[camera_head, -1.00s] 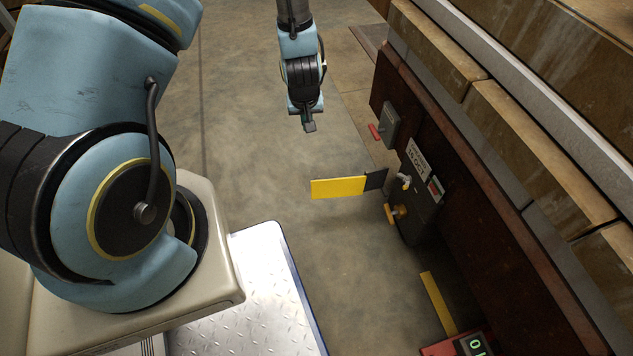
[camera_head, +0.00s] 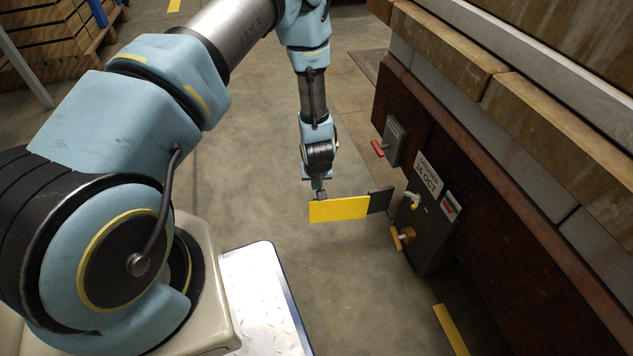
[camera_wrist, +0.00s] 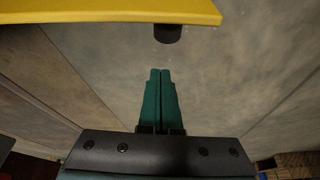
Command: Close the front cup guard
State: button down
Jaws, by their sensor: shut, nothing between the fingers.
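The front cup guard appears to be the yellow plate (camera_head: 338,210) with a dark hinge end (camera_head: 381,200), standing out from the grey box (camera_head: 431,232) on the dark red wall. In the head view my gripper (camera_head: 318,191) is at the far side of the plate, near its free left end. In the wrist view my green fingers (camera_wrist: 160,74) are shut with nothing between them. The yellow plate crosses the top of that view, with a dark round knob (camera_wrist: 167,33) below its edge. The fingertips look just short of the knob; contact cannot be told.
The grey box carries a label (camera_head: 428,175) and an orange knob (camera_head: 402,237). A smaller grey box (camera_head: 394,141) with a red handle (camera_head: 378,148) is farther along the wall. The floor left of the plate is clear.

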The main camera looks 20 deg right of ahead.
jog(key=shift+s+a+r+b, duration=0.1)
jog(key=shift+s+a+b, duration=0.15)
jog(key=shift+s, duration=0.6)
jog(key=shift+s+a+r+b, duration=0.1)
jog(key=shift+s+a, duration=0.2)
jog(key=shift+s, duration=0.55)
jog(key=shift+s+a, duration=0.1)
jog(key=shift+s, duration=0.05)
jog(key=shift+s+a+n+p, duration=0.35)
jog(key=shift+s+n+p, duration=0.25)
jog(key=shift+s+p, duration=0.15)
jog(key=s+a+n+y+p, duration=0.1)
jog(key=s+n+y+p, duration=0.2)
jog(key=s+n+p, duration=0.6)
jog(key=s+d+n+g+y, duration=0.2)
jog(key=s+d+n, duration=0.5)
jog(key=s, duration=0.3)
jog(key=shift+s+n, duration=0.35)
jog(key=shift+n, duration=0.25)
jog(key=shift+d+g, duration=0.2)
jog(key=shift+g, duration=0.1)
